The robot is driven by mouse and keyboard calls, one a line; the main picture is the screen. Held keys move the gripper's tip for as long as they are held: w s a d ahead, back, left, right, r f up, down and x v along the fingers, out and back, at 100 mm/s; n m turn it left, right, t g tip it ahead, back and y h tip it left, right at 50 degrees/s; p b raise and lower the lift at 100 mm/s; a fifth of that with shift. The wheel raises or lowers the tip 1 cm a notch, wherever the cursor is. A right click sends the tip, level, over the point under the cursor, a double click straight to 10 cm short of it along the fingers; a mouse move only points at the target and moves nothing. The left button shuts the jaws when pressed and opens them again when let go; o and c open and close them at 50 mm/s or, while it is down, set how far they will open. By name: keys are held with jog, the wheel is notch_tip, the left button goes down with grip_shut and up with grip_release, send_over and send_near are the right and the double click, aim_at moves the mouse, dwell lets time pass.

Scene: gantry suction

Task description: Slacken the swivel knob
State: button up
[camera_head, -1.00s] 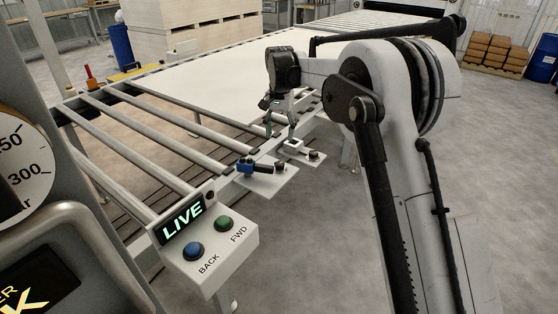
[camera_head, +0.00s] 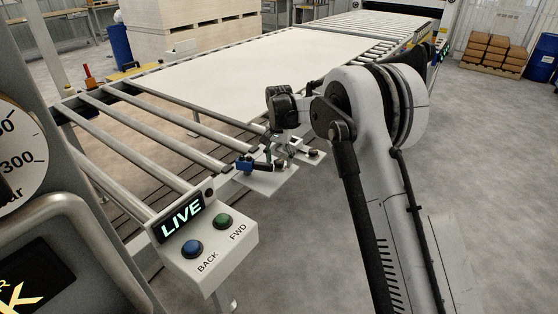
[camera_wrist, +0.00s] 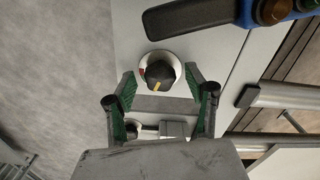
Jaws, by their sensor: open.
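A black round knob with a yellow mark sits on a pale plate in the wrist view (camera_wrist: 160,76), with a white and red ring around its base. In the head view it appears as a small dark knob (camera_head: 282,166), partly close behind my fingers. My gripper (camera_wrist: 159,84) is open, its green-padded fingers on either side of the knob with gaps. In the head view my gripper (camera_head: 277,148) hangs over the plates at the conveyor's edge. A second dark knob (camera_wrist: 132,130) shows between the lower fingers. I cannot tell from labels which one is the swivel knob.
A blue and black handset (camera_wrist: 250,14) with buttons lies beside the first knob. A control box (camera_head: 215,250) reads LIVE, with BACK and FWD buttons. The roller conveyor (camera_head: 140,135) carries a large pale board (camera_head: 240,75). Open floor lies at the right.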

jog(key=shift+c, duration=0.4)
jog(key=c, duration=1.1)
jog(key=shift+o, duration=0.2)
jog(key=shift+n, duration=0.4)
jog(key=n+b, duration=0.1)
jog(key=n, duration=0.1)
jog(key=shift+n, duration=1.9)
jog(key=o, duration=1.1)
